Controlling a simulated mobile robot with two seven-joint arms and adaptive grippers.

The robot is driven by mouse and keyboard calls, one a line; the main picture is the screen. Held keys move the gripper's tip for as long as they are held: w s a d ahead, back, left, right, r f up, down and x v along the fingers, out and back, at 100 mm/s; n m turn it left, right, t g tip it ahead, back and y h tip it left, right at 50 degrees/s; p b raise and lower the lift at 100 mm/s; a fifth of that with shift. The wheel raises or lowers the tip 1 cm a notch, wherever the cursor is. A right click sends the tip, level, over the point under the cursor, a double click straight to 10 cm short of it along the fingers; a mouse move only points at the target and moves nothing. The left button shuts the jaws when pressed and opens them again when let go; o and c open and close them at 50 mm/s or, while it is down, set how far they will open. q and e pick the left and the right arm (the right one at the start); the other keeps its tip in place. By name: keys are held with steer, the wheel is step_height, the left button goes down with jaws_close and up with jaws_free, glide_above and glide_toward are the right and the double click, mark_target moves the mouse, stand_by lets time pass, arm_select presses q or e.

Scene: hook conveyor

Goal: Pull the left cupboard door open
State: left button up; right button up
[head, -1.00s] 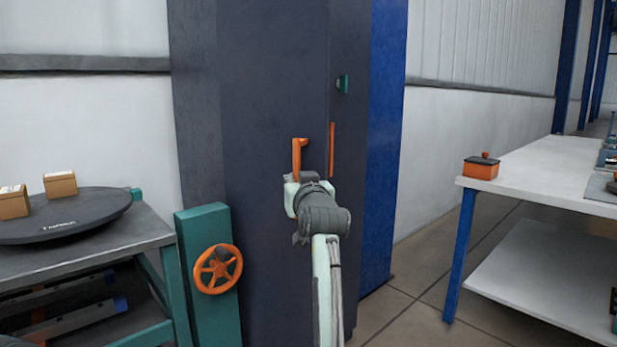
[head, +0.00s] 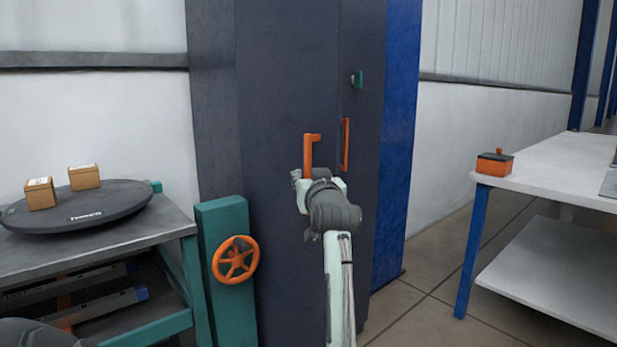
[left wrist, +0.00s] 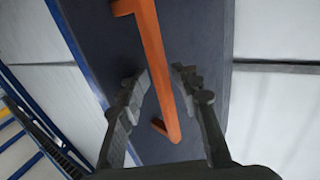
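The tall dark cupboard's left door (head: 275,90) faces me. Its upright orange handle (head: 308,152) stands near the door's right edge. My left gripper (head: 313,178) is at the lower part of this handle. A second orange handle (head: 346,145) is just right of the door seam. I cannot tell whether the left door stands slightly ajar. My right gripper is not in view.
A teal post with an orange handwheel (head: 235,260) stands in front of the cupboard's lower left. A bench with a dark turntable (head: 110,207) and two small boxes is at left. A white table (head: 560,165) with an orange box (head: 494,163) is at right. Floor shows between.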

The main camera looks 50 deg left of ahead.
arm_select(q)
steer(key=shift+s, duration=0.1)
steer(key=v, duration=1.2)
steer(key=shift+a+f, duration=0.1)
